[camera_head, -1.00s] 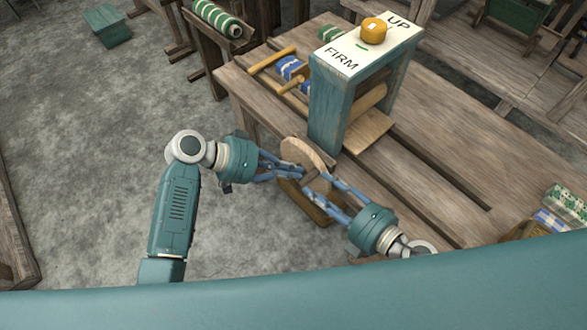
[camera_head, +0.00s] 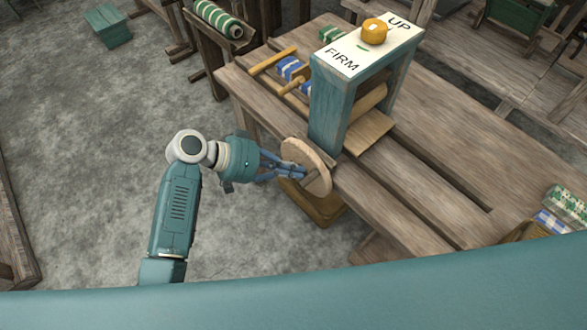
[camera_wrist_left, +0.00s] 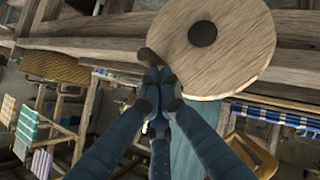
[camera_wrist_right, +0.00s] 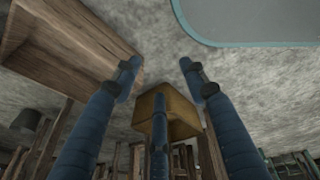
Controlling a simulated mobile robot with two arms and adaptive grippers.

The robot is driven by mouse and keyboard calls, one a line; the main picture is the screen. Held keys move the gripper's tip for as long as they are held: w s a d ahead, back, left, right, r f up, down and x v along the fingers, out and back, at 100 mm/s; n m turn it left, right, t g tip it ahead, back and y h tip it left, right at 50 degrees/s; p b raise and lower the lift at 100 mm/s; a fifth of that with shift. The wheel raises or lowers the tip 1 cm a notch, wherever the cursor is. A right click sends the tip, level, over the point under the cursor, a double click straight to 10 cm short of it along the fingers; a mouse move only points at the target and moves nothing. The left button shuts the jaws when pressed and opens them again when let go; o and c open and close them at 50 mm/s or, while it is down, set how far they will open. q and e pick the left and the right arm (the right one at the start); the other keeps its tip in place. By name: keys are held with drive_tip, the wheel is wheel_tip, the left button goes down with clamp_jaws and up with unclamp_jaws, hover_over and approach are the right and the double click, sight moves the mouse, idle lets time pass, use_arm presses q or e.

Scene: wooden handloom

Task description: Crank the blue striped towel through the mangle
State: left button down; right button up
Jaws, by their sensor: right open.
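The mangle (camera_head: 329,105) is a teal frame on the wooden table, with a white "UP / FIRM" top and an orange knob. A blue and white striped towel (camera_head: 289,69) lies on its left side, partly hidden by wooden bars. The round wooden crank disc (camera_head: 318,172) is at the mangle's near side; it also shows in the left wrist view (camera_wrist_left: 235,50). My left gripper (camera_wrist_left: 154,72) has its fingers closed together around a dark handle peg (camera_wrist_left: 149,57) near the disc's rim. My right gripper (camera_wrist_right: 159,72) is open and empty, outside the head view.
A wooden box or stool (camera_head: 308,205) stands on the floor under the disc. A green striped roll (camera_head: 218,19) rests on a stand at the back left. Folded cloths (camera_head: 562,212) sit at the table's right edge. The table front (camera_head: 425,185) is clear.

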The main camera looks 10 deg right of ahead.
use_arm(q)
drive_tip(key=shift+s+d+p, duration=0.15)
drive_tip(key=shift+s+p, duration=0.05)
drive_tip(key=shift+p, duration=0.1)
use_arm(e)
drive_tip(key=s+f+m+g, duration=0.2)
drive_tip(key=s, duration=0.6)
drive_tip(key=shift+s+a+f+m+g, duration=0.2)
drive_tip(key=shift+f+m+g, duration=0.05)
drive_tip(key=shift+m+g, duration=0.15)
